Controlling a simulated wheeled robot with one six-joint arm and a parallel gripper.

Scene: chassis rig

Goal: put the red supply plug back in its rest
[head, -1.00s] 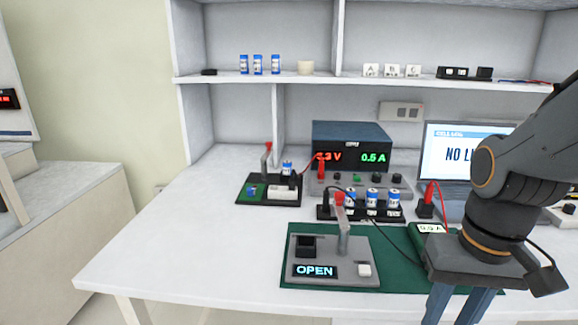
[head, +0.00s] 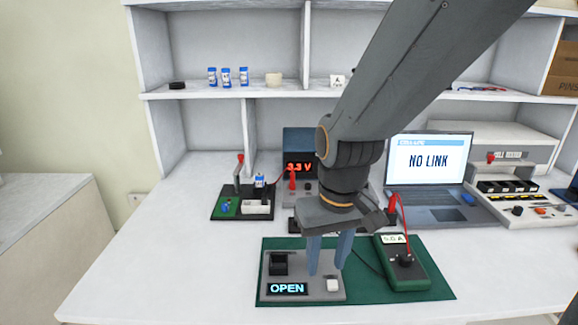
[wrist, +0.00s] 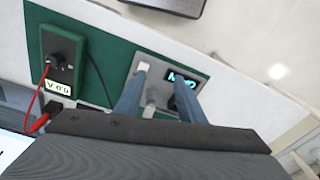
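A red plug (head: 292,180) stands upright at the front of the power supply (head: 300,140), with a red lead running left from it. A second red plug (head: 392,204) stands behind the green meter, its red lead curving to that meter; the wrist view shows it too (wrist: 40,123). I cannot tell which point is the rest. My gripper (head: 327,268) is open, pointing down over the grey box (head: 304,290) that reads OPEN. In the wrist view its fingers straddle a grey post (wrist: 151,98) with a visible gap.
The green meter (head: 414,276) lies on the green mat (head: 440,292) to the right of my gripper. A black fixture (head: 229,206) with a red-tipped lever stands at the left. A laptop (head: 429,163) reads NO LINK. The table's left front (head: 170,270) is clear.

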